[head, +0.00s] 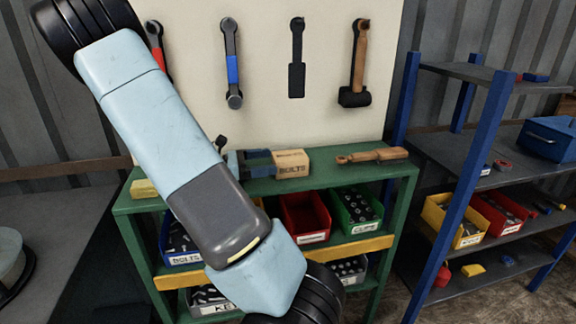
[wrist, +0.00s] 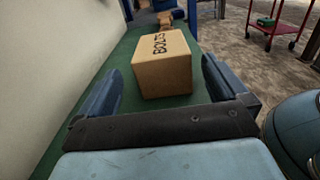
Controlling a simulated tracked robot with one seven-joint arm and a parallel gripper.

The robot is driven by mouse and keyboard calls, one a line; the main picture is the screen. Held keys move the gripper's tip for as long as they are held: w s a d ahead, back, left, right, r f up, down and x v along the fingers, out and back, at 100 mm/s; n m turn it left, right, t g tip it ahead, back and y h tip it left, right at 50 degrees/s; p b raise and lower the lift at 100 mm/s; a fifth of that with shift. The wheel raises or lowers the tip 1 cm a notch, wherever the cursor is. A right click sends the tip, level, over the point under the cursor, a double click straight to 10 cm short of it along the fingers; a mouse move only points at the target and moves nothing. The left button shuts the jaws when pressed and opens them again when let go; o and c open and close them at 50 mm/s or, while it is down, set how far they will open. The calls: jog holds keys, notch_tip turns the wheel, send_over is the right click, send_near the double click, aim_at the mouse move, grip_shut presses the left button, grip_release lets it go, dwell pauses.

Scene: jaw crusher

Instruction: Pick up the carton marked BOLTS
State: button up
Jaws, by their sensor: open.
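In the wrist view my gripper (wrist: 162,66) is open, with the carton framed between the fingers and a gap on each side. Whether the fingertips overlap its sides is hard to tell.
A wooden-handled tool (head: 372,156) lies on the bench right of the carton. A yellow block (head: 144,189) is at the bench's left end. Tools hang on the pegboard (head: 265,75) behind. A blue bin (head: 184,258) below is also labelled BOLTS. A blue-posted shelf (head: 470,150) stands right.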

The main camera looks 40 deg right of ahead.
aim_at(288, 159)
jog(key=x, duration=0.7)
jog(key=shift+s+d, duration=0.15)
jog(key=shift+s, duration=0.05)
jog(key=c, duration=1.4)
